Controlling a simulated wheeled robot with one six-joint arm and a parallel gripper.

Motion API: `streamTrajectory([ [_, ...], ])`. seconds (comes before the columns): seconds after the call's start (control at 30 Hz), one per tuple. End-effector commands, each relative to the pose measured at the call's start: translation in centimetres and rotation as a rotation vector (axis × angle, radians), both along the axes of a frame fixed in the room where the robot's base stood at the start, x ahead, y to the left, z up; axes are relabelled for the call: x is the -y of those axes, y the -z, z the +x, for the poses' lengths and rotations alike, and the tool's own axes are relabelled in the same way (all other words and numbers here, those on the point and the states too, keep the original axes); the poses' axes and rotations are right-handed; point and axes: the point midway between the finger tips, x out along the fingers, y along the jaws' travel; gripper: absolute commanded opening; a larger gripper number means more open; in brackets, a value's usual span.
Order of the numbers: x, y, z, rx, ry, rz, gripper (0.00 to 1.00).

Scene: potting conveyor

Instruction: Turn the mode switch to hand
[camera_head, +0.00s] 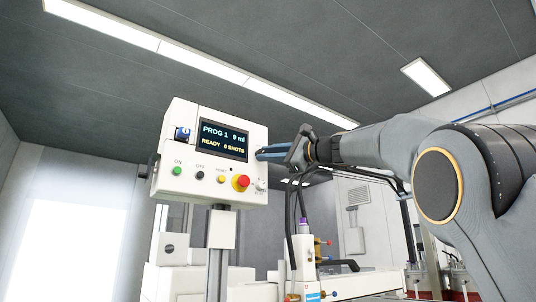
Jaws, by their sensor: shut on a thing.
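A white control box (185,108) stands on a grey post left of centre, with a lit display (222,140) reading PROG 1, 9 ml, READY, 0 SHOTS. A small blue knob (183,133) sits left of the display. A small pale switch (261,184) with tiny marks sits at the lower right; the marks are too small to read, so I cannot tell for certain which one is the mode switch. My gripper (262,153) comes from the right, its bluish fingers at the box's right edge beside the display, above the pale switch. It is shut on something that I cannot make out.
Below the display are a green ON button (177,171), a black OFF button (200,175), a yellow button (221,180) and a red mushroom button (241,182). Machinery with a purple-topped part (303,226) and black hoses stands below my arm.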

Motion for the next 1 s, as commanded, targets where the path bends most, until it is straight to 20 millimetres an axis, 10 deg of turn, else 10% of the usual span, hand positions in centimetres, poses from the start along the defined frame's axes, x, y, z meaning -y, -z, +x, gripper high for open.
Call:
streamTrajectory([
  [0.27, 0.0, 0.0, 0.0, 0.000, -0.001, 0.000, 0.00],
  [0.3, 0.0, 0.0, 0.0, 0.000, -0.001, 0.000, 0.24],
  [0.4, 0.0, 0.0, 0.0, 0.000, -0.001, 0.000, 0.39],
  [1.0, 3.2, 1.0, -2.2, 0.002, 0.003, 0.000, 0.39],
])
